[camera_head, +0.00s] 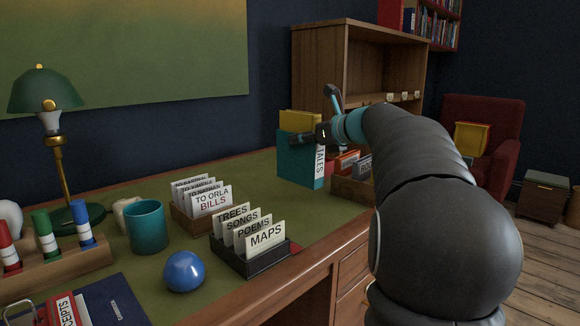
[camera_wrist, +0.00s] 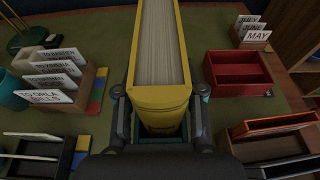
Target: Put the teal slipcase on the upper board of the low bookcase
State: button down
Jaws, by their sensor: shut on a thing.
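The teal slipcase (camera_head: 295,160) is upright at the back right of the green desk, with a white TALES strip on its near edge. A yellow book (camera_head: 300,121) stands up out of its top.
Card boxes (camera_head: 250,262) and (camera_head: 190,222), a teal cup (camera_head: 147,228), a blue ball (camera_head: 184,271) and a lamp (camera_head: 60,165) crowd the left desk. A red tray (camera_wrist: 238,90) and an orange-topped item (camera_wrist: 270,125) lie right of the slipcase. A red armchair (camera_head: 490,115) stands beyond.

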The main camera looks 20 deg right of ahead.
jog(key=w+a+f+b, duration=0.1)
jog(key=a+f, duration=0.2)
jog(key=f, duration=0.3)
jog(key=shift+w, duration=0.15)
jog(key=shift+f+b, duration=0.15)
jog(key=shift+b, duration=0.2)
jog(key=c, duration=0.7)
grip_release()
